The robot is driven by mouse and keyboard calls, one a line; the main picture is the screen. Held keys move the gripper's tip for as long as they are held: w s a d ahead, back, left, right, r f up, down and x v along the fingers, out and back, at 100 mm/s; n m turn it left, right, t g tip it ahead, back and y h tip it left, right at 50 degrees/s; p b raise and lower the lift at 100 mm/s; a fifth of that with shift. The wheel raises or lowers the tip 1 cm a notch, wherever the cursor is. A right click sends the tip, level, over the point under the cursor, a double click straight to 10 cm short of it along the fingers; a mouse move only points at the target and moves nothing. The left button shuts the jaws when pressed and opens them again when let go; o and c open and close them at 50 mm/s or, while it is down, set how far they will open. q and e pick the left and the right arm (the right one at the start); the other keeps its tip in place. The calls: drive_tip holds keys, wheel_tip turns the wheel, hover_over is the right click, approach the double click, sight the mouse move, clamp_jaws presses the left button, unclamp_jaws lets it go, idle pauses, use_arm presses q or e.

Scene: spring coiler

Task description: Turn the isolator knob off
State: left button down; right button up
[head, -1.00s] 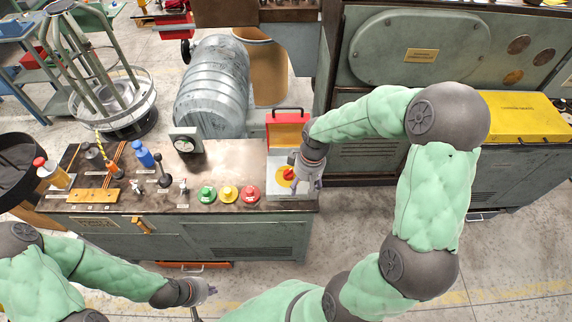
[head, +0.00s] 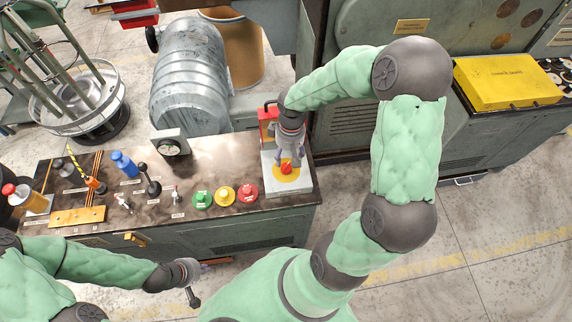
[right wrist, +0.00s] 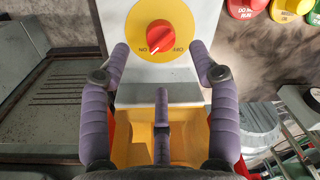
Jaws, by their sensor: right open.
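The isolator knob (head: 286,169) is red on a round yellow plate, on a light grey box at the right end of the bench. In the right wrist view the knob (right wrist: 160,36) has a white mark pointing toward the word ON; OFF is on the other side. My right gripper (head: 288,160) is at the knob's far side in the head view. In the wrist view its purple fingers (right wrist: 162,75) are spread and empty, with the knob beyond them, apart from the tips. My left gripper (head: 204,264) is low in front of the bench; its finger opening is unclear.
Red (head: 248,193), yellow (head: 224,195) and green (head: 202,199) push buttons stand left of the knob box. A red panel (head: 267,124), partly hidden by my right arm, stands behind the knob. A gauge (head: 171,147) and several small levers are further left.

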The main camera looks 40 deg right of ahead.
sight(287, 165)
drive_tip(key=f, duration=0.2)
drive_tip(key=f+b, duration=0.1)
drive_tip(key=f, duration=0.3)
drive_tip(key=shift+a+f, duration=0.25)
drive_tip(key=shift+f, duration=0.05)
